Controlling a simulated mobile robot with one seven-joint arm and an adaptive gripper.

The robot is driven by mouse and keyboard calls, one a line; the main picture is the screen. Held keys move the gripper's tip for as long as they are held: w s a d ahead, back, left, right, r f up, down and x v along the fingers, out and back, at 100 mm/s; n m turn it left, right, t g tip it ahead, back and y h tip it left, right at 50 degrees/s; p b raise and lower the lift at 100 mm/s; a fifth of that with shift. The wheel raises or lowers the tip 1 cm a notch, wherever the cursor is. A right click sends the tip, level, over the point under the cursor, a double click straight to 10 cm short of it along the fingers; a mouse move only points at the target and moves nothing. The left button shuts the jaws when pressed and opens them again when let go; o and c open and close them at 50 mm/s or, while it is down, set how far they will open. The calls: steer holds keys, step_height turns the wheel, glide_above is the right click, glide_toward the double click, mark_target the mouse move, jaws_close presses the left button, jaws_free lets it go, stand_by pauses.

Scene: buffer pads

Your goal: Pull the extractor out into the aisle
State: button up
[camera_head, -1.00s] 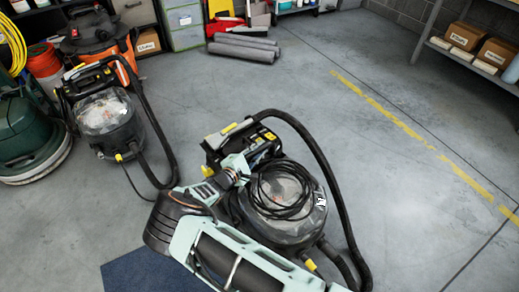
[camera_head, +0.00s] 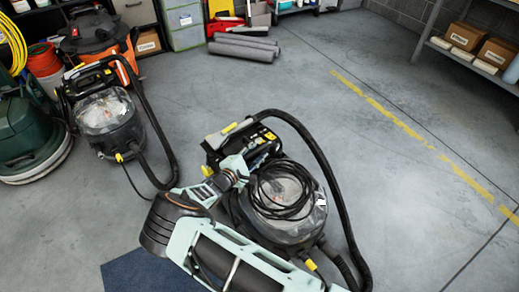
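A black extractor (camera_head: 312,222) with yellow clips, a clear-topped round tank and a coiled black cable on top stands on the concrete floor at the centre. Its black hose arches over its right side down to the floor. My pale green arm comes in from the bottom, and my gripper (camera_head: 238,168) is at the left side of the extractor's upper body, by its handle (camera_head: 228,131). The fingertips are partly hidden against the dark body, so I cannot tell whether they are closed on it. A similar extractor (camera_head: 108,125) stands at the left.
A green floor machine (camera_head: 30,140) and an orange-black vacuum (camera_head: 95,38) stand at the left. Grey rolls (camera_head: 243,48) lie at the back. A shelf (camera_head: 470,62) with boxes is at the upper right. The floor around the yellow dashed line (camera_head: 400,125) is clear.

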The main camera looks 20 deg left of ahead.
steer(key=v, duration=1.1)
steer(key=shift+s, duration=0.15)
steer(key=shift+r, duration=0.15)
